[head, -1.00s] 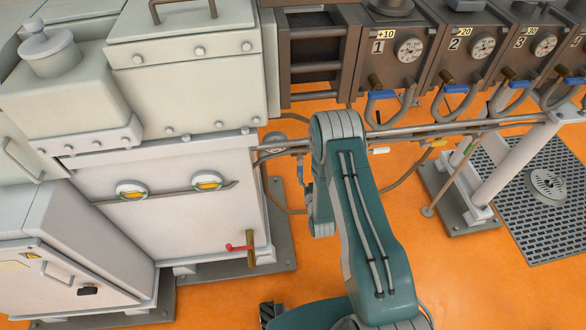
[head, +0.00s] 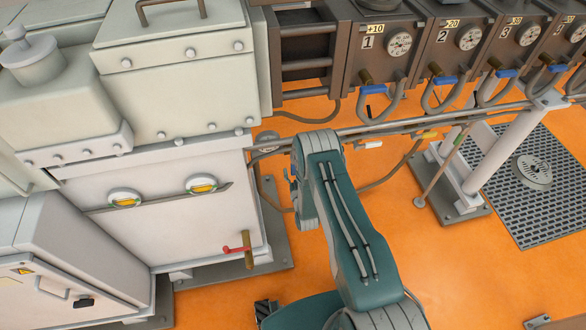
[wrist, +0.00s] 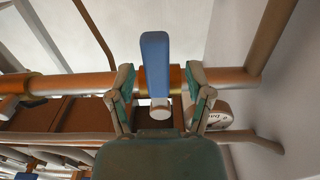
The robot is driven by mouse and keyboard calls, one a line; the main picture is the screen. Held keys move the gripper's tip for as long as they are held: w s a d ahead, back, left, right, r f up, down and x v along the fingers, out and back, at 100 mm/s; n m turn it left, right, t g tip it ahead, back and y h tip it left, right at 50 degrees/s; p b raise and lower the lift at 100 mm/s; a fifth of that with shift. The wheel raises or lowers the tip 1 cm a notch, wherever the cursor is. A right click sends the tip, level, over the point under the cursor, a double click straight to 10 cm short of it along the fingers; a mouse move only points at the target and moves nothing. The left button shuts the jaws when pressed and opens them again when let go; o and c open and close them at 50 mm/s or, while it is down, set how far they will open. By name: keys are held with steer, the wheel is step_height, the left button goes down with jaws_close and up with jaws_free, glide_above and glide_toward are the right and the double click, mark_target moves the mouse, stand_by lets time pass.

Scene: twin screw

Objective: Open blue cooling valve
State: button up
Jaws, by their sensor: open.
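The blue valve handle (wrist: 156,62) stands upright in the wrist view, on a copper-coloured pipe (wrist: 70,84) that runs across the picture. My gripper (wrist: 159,72) is open, with one finger to the left of the handle and one to the right. Gaps show on both sides, so neither finger appears to touch the handle. The handle's lower end shows just above the gripper's palm. In the head view my arm hides the gripper and most of the area around this valve.
A white cabinet (head: 150,235) with a red-handled valve (head: 237,249) stands at the left. Numbered units with blue handles (head: 373,89) line the back right. A grey pipe (head: 385,125) runs behind my arm. Orange floor (head: 450,270) is open at the right.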

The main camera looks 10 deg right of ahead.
steer(key=shift+w, duration=0.65)
steer(key=shift+d, duration=0.15)
jaws_close()
